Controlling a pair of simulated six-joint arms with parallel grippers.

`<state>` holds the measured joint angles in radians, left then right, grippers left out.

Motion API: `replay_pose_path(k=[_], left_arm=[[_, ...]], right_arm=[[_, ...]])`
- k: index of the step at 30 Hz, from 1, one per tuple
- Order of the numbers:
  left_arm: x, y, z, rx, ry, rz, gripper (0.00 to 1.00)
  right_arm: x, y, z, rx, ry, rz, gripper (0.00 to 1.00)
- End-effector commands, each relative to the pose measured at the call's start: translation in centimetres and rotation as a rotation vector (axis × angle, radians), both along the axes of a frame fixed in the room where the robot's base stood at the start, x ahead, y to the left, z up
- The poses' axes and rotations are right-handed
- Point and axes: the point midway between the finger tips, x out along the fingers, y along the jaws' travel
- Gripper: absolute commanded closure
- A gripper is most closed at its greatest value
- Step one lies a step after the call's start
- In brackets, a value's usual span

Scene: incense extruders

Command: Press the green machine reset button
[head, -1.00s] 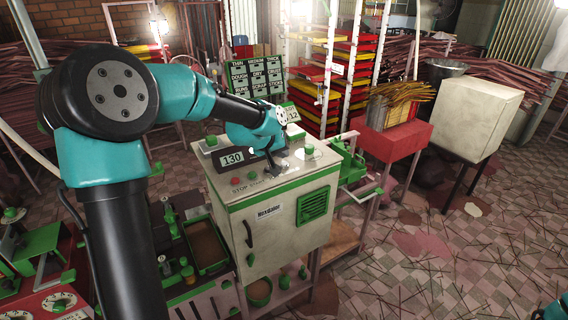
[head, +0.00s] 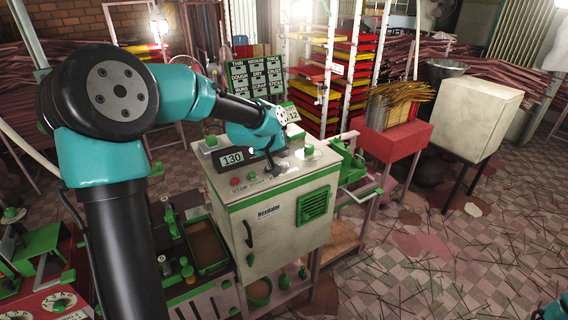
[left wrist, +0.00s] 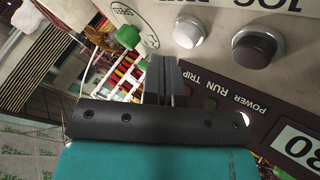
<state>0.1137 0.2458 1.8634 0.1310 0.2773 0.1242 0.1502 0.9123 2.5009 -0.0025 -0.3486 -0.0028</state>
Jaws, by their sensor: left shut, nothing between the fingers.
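The cream machine with green trim (head: 275,199) stands in the middle of the head view, with a lit display reading 130 (head: 232,158) on its top panel. My left gripper (head: 275,168) is over the right part of that panel and looks small and dark there. In the left wrist view its shut, empty fingers (left wrist: 160,70) point at the panel edge. A green-capped button (left wrist: 129,36) is just beyond and left of the fingertips; contact cannot be told.
A light knob (left wrist: 189,31) and a dark knob (left wrist: 258,46) are on the panel near the fingers. A red button (head: 236,181) is at the panel's front. A sign board (head: 256,77) stands behind.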

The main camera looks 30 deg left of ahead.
Motion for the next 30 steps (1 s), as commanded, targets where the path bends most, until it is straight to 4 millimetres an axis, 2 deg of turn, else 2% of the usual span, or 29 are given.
replay_pose_path(k=[12, 30], left_arm=[[0.0, 0.0, -0.9, 0.0, 0.001, -0.001, 1.0], [0.0, 0.0, -1.1, 0.0, 0.0, 0.0, 1.0]], right_arm=[[0.0, 0.0, 0.0, 0.0, 0.0, 0.0, 0.57], [0.0, 0.0, 0.0, 0.0, 0.0, 0.0, 0.57]])
